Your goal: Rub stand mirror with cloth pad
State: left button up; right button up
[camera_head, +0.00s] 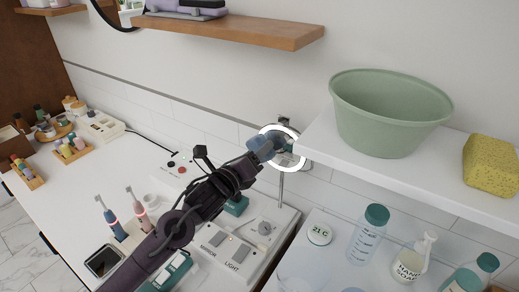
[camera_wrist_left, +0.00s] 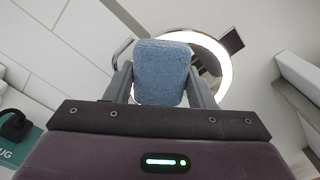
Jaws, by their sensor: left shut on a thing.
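The stand mirror (camera_head: 296,147) is a round mirror with a lit white ring on a thin upright pole, above the white counter at the picture's centre. In the left wrist view its glowing ring (camera_wrist_left: 226,66) shows behind the pad. My left gripper (camera_head: 259,147) is shut on the blue cloth pad (camera_head: 262,149) and holds it up at the mirror's left part. In the left wrist view the pad (camera_wrist_left: 161,72) sits between both fingers and covers part of the mirror. I cannot tell whether the pad touches the glass. My right gripper is not in view.
A white shelf (camera_head: 420,182) with a green basin (camera_head: 388,115) and a yellow sponge (camera_head: 491,165) juts out right of the mirror. Bottles, including a soap pump (camera_head: 412,260), stand below it. A switch panel (camera_head: 232,250) and toothbrushes (camera_head: 107,215) are near my left arm.

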pick_arm(q)
jog(key=v, duration=0.5)
jog(key=shift+p, duration=0.3)
jog(key=v, duration=0.3)
dwell(0.4)
dwell(0.3)
